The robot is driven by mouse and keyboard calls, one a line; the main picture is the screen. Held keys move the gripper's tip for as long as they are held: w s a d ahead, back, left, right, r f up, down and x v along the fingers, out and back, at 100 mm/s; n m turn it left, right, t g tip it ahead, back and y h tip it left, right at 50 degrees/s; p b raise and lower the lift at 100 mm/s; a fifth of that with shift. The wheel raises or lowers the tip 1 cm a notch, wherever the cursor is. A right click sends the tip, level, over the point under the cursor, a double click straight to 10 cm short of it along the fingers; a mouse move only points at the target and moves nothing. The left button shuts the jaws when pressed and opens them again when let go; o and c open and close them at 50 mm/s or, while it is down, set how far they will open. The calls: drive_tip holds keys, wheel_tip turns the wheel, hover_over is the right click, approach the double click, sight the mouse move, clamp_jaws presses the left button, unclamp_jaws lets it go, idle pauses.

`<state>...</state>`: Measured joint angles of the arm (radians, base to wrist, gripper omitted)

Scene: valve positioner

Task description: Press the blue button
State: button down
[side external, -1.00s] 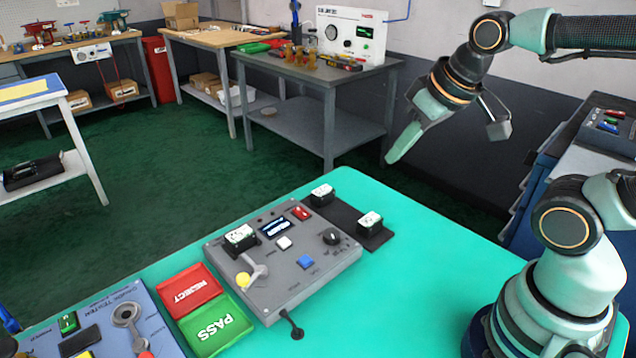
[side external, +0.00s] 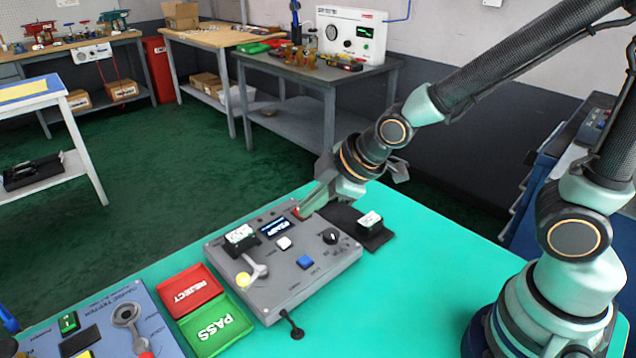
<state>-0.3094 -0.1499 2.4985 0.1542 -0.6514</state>
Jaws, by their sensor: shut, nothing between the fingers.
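The blue button (side external: 305,262) sits on the near right part of the grey control panel (side external: 255,298), in plain view with nothing over it. My gripper (side external: 303,214) is shut and empty. Its tip is low at the panel's far right edge, at the red rocker switch (side external: 297,212), which it partly covers. I cannot tell whether the tip touches the switch. The gripper is beyond the blue button, apart from it.
The panel also carries a white button (side external: 284,243), a black knob (side external: 331,236), a small display and a yellow-tipped lever (side external: 245,279). Red REJECT (side external: 188,290) and green PASS (side external: 217,325) trays lie left. A white-topped block (side external: 369,220) stands on a dark mat.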

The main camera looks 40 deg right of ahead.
sight(310, 259)
drive_tip(key=shift+a+f, duration=0.15)
drive_tip(key=shift+a, duration=0.15)
drive_tip(key=shift+f, duration=0.1)
drive_tip(key=shift+f, duration=4.3)
drive_tip(key=shift+d+f, duration=0.1)
drive_tip(key=shift+w+d+f, duration=0.1)
drive_tip(key=shift+f, duration=0.25)
drive_tip(key=shift+f, duration=0.4)
drive_tip(key=shift+r, duration=0.85)
